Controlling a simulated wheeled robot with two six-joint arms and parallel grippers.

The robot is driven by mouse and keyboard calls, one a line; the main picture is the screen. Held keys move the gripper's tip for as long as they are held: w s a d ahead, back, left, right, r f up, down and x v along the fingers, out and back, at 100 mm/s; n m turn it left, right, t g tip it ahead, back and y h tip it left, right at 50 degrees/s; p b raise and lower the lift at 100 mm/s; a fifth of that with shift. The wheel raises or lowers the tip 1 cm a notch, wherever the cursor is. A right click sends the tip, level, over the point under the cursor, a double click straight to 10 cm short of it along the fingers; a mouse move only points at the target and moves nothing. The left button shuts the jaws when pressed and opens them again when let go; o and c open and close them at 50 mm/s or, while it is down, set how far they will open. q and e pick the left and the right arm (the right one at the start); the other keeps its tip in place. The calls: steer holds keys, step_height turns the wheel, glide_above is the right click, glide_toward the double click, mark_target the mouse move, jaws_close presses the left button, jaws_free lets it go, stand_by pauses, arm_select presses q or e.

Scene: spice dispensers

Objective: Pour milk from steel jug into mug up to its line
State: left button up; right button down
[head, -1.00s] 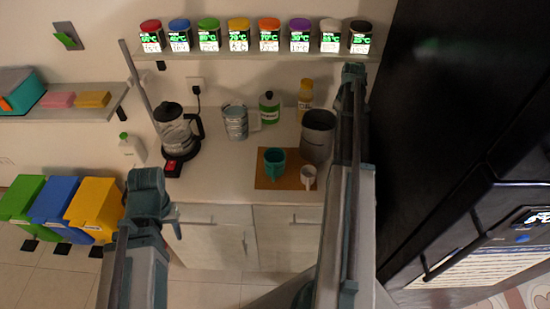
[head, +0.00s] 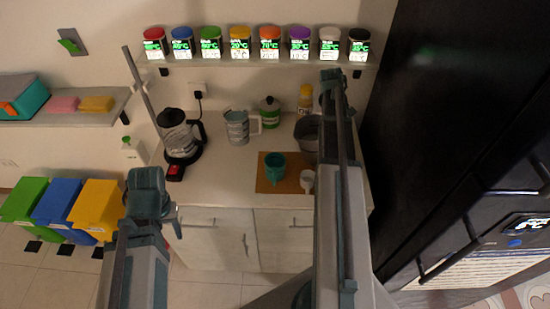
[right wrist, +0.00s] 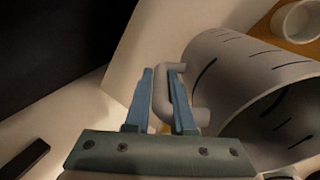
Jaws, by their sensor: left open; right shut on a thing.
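The grey steel jug (head: 306,132) is at the back right of the counter in the head view, partly hidden behind my right arm. In the right wrist view the jug (right wrist: 228,75) looks tilted, its open mouth towards the lower right. My right gripper (right wrist: 165,75) is shut on its curved handle. A teal mug (head: 274,166) stands upright on a brown board (head: 266,186). A small white cup (head: 307,181) is to its right, and it also shows in the right wrist view (right wrist: 297,20). The mug's line and any milk cannot be made out. My left gripper (head: 172,222) is open and empty, in front of the counter.
A kettle (head: 180,136), a clear measuring jug (head: 237,128), a green-labelled bottle (head: 269,112) and a yellow bottle (head: 305,98) stand along the back. A shelf with several spice jars (head: 240,43) is above. A black fridge (head: 450,130) bounds the right.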

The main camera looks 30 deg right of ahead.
steer(key=shift+a+r+h, duration=0.3)
steer(key=shift+r, duration=0.05)
steer(key=shift+a+r+h, duration=0.75)
steer(key=shift+a+h, duration=0.15)
steer(key=shift+a+r+h, duration=0.4)
steer(key=shift+a+h, duration=0.3)
steer(key=shift+a, duration=0.15)
steer(key=shift+w+a+r+h+b, duration=0.15)
steer(key=shift+a+r+h+b, duration=0.15)
steer(key=shift+a+h+b, duration=0.4)
steer(key=shift+r, duration=0.25)
steer(key=shift+a+r+g+h+b, duration=0.3)
steer(key=shift+a+r+h+b, duration=0.45)
steer(key=shift+h, duration=0.45)
steer(key=shift+w+a+r+h+b, duration=0.1)
steer(key=shift+a+r+h+b, duration=0.1)
steer(key=shift+a+r+h, duration=0.45)
steer(key=shift+w+a+r+h+b, duration=0.15)
steer(key=shift+a+r+h, duration=0.25)
steer(key=shift+r, duration=0.35)
stand_by(2.4)
